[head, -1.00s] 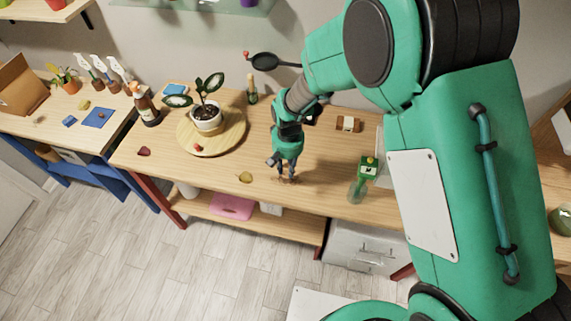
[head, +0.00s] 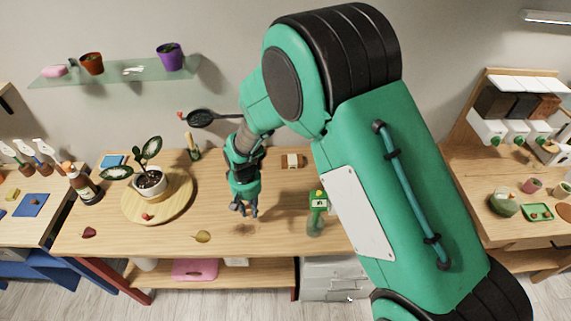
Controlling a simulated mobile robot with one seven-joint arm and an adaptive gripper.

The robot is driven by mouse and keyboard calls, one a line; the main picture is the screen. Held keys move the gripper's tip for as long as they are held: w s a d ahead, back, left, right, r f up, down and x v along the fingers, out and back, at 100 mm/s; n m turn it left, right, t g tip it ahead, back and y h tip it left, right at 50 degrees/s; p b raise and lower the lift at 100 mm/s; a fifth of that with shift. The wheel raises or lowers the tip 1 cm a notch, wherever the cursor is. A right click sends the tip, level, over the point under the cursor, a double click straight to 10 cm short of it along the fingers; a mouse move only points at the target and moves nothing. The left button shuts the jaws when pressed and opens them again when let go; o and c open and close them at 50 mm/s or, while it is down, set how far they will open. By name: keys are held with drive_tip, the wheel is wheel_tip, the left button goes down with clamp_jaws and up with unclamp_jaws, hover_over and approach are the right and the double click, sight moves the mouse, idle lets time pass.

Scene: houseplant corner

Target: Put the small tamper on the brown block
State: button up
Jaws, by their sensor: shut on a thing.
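My gripper (head: 245,210) points down over the front middle of the wooden table (head: 275,240), with a faint dark patch on the wood below its fingertips. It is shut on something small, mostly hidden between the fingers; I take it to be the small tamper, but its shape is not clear.
A potted plant (head: 150,183) stands on a round wooden board (head: 180,203) at left. A green-topped bottle (head: 317,213) stands right of the gripper. A yellow leaf (head: 201,236) lies front left. A second table (head: 480,215) with bowls is far right.

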drive_tip(key=w+d+r+p, duration=0.1)
drive_tip(key=w+d+p, duration=0.3)
drive_tip(key=w+d, duration=0.3)
drive_tip(key=w+d+r+p, duration=0.2)
drive_tip(key=w+d, duration=0.5)
drive_tip(key=d, duration=0.5)
drive_tip(key=shift+w+d+n+p, duration=0.3)
drive_tip(key=shift+n+p, duration=0.1)
drive_tip(key=shift+p, duration=0.45)
drive_tip(key=p, duration=0.2)
hover_over(292, 159)
drive_tip(key=shift+d+f, duration=0.1)
drive_tip(key=shift+f, duration=0.65)
drive_tip(key=shift+f+p, duration=0.35)
drive_tip(key=shift+f, duration=1.4)
drive_tip(key=shift+f, duration=0.15)
